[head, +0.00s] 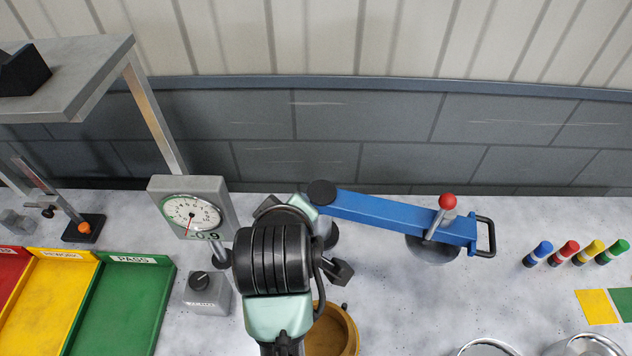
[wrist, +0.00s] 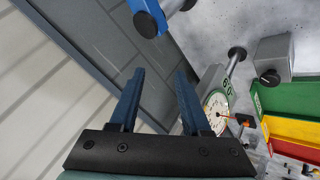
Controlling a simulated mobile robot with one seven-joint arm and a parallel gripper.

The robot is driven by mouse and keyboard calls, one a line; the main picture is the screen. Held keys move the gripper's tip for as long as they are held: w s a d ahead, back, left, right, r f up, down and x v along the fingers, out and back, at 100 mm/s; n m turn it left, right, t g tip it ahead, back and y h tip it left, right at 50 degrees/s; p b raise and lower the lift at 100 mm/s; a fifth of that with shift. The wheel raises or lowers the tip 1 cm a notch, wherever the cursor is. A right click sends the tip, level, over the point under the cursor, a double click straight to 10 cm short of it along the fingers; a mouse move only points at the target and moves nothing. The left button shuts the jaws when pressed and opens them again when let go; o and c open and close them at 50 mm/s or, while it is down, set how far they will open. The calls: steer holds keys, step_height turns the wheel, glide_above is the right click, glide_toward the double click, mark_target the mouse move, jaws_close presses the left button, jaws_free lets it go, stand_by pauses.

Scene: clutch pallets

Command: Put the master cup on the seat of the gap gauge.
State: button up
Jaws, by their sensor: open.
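The gap gauge (head: 190,214) appears to be the grey dial box reading about 0.9, on a post at left centre. It also shows in the wrist view (wrist: 216,104), just beyond the right finger. Its seat cannot be made out clearly. A round brass-coloured cup-like piece (head: 350,333) stands at the bottom centre, partly hidden by my arm; I cannot tell whether it is the master cup. Silver round cups (head: 592,347) are cut off at the bottom right. My gripper (wrist: 158,86) is open and empty, its fingers apart, pointing toward the wall. My arm hides its fingers in the head view.
A blue swing arm (head: 385,218) with a red knob reaches right above the bench. A grey knob box (head: 207,295) stands below the gauge.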

steer(key=w+d+r+m+t, duration=0.1)
steer(key=r+m+t, duration=0.15)
steer(key=r, duration=0.65)
steer(key=w+d+r+m+t, duration=0.15)
steer(key=r+t, duration=0.25)
steer(key=r, duration=0.5)
steer(key=w+r+m+t, duration=0.1)
steer(key=r+t, duration=0.2)
steer(key=r, duration=0.6)
steer(key=s+r+m+t, duration=0.1)
steer(key=s+r+t, duration=0.2)
steer(key=r, duration=0.4)
steer(key=s+d+r+m+t, duration=0.1)
steer(key=s+r+m+t, duration=0.1)
steer(key=r, duration=0.5)
steer(key=s+d+r+m+t, duration=0.1)
steer(key=s+r+m+t, duration=0.1)
steer(key=s+r+t, duration=0.2)
step_height(320, 180, up, 3)
steer(key=s, duration=0.2)
steer(key=shift+s+h, duration=0.35)
steer(key=shift+h, duration=0.05)
steer(key=shift+d, duration=0.1)
